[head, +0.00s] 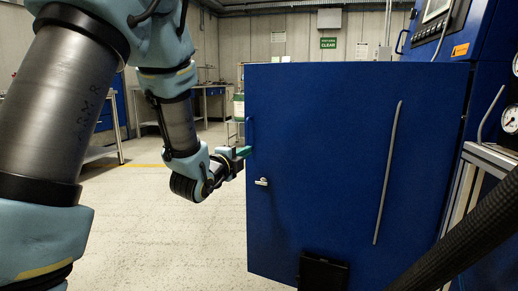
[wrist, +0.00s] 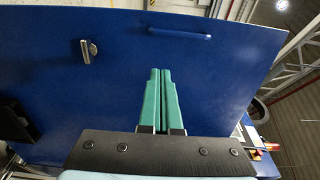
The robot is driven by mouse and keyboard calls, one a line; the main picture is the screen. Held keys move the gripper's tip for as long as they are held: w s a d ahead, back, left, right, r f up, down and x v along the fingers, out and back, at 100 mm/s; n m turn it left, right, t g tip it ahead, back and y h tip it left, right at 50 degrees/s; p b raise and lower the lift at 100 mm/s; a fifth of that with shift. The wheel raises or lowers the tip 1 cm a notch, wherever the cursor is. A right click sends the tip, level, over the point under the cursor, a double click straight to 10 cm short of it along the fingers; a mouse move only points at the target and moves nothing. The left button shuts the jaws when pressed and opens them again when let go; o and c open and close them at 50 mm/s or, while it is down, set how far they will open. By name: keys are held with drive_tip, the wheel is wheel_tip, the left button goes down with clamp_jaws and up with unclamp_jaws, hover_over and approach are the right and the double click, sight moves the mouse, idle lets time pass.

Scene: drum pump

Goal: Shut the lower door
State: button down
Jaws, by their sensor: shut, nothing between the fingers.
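The lower door (head: 320,150) is a large flat blue panel, standing open from the machine at the right in the head view. A metal latch (head: 262,182) sits near its free left edge, and a long grey rod (head: 388,170) runs up its face. My gripper (head: 243,152) is at that free edge, partly hidden behind the door. In the wrist view, the green fingers (wrist: 159,72) are together and empty, pointing over the blue face (wrist: 110,90). A blue bar handle (wrist: 180,34) is beyond the tips and a latch (wrist: 88,50) is to their left. Contact cannot be told.
The blue machine (head: 480,45) with a screen and gauges (head: 511,118) stands at the right. A black hose (head: 460,240) crosses the lower right corner. Open pale floor (head: 150,225) lies left of the door, with benches (head: 100,152) further back.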

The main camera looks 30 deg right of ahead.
sight(263, 142)
drive_tip(key=b+x, duration=0.1)
drive_tip(key=x, duration=0.8)
drive_tip(key=shift+w+d, duration=0.25)
